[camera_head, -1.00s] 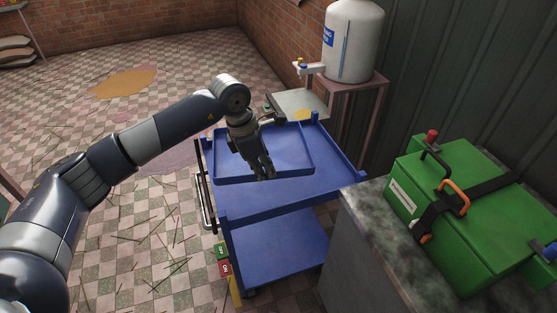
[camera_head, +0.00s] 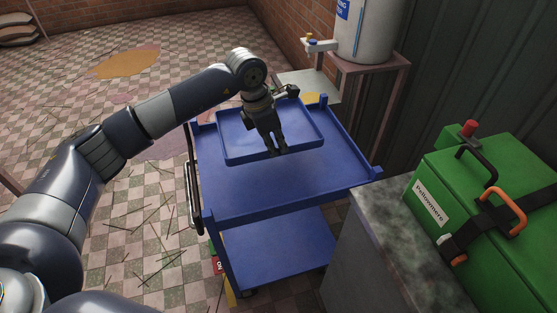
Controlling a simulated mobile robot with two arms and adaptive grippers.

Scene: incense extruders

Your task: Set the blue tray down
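The blue tray (camera_head: 239,148) is a shallow rectangle with a low rim. It is level over the rear part of the top shelf of a blue cart (camera_head: 300,181). I cannot tell whether it touches the shelf. My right gripper is not in view.
A grey stone-topped counter (camera_head: 389,215) with a green case (camera_head: 490,200) stands at the right, close to the cart. A white water tank (camera_head: 368,30) on a stand is behind. The front of the cart's top shelf is bare.

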